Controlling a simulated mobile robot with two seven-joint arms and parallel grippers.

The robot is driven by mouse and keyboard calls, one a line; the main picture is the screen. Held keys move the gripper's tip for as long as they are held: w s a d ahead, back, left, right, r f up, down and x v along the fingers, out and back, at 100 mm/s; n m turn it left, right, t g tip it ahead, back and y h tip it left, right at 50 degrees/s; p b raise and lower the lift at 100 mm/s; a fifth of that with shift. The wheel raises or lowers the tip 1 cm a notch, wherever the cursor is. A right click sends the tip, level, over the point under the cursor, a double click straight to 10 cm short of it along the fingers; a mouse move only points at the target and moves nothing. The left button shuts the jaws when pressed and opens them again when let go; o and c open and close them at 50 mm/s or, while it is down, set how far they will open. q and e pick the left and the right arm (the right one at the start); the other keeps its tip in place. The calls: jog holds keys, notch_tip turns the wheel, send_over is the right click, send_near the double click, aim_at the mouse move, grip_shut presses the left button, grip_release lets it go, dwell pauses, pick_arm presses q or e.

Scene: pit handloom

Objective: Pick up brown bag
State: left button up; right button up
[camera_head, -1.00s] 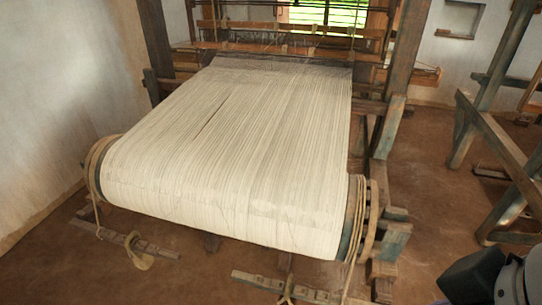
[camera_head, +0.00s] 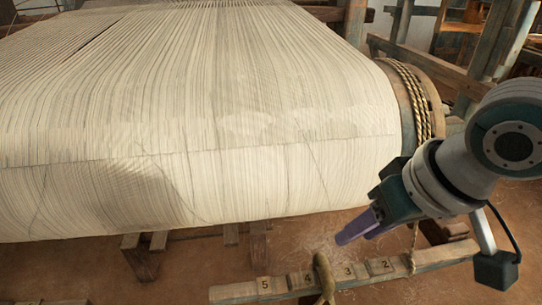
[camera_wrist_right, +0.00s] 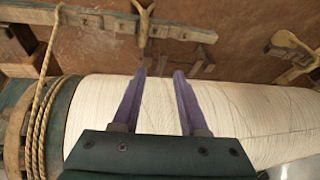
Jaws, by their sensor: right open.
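I see no brown bag in either view now. My right gripper (camera_head: 358,228) comes in from the right in the head view, in front of the loom's cloth roll, pointing down and left. In the right wrist view its two purple fingers (camera_wrist_right: 159,74) are apart with nothing between them. White warp threads (camera_wrist_right: 240,110) of the roll lie behind the fingers. My left gripper is not in view.
The wide white warp (camera_head: 200,110) fills much of the head view. A rope-wound beam end (camera_head: 412,98) is beside my right arm. Brown floor (camera_head: 190,275) shows below.

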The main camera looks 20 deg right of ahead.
jog(key=m+b, duration=0.2)
jog(key=b, duration=0.8)
send_near(328, 265)
jog(key=f, duration=0.1)
jog(key=b+x, duration=0.1)
jog(key=x, duration=0.2)
jog(key=b+x, duration=0.1)
jog(key=x, duration=0.1)
jog(key=shift+w+f+b, duration=0.2)
jog(key=shift+w+b, duration=0.1)
jog(key=shift+w, duration=0.1)
jog(key=b+x, duration=0.2)
jog(key=x, duration=0.2)
jog(key=shift+s+b, duration=0.1)
jog(key=shift+b, duration=0.2)
jog(key=shift+w+a+f, duration=0.15)
jog(key=shift+w+f, duration=0.1)
jog(key=shift+f, duration=0.1)
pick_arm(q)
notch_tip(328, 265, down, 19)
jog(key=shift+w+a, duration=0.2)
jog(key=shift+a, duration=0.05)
pick_arm(e)
grip_shut()
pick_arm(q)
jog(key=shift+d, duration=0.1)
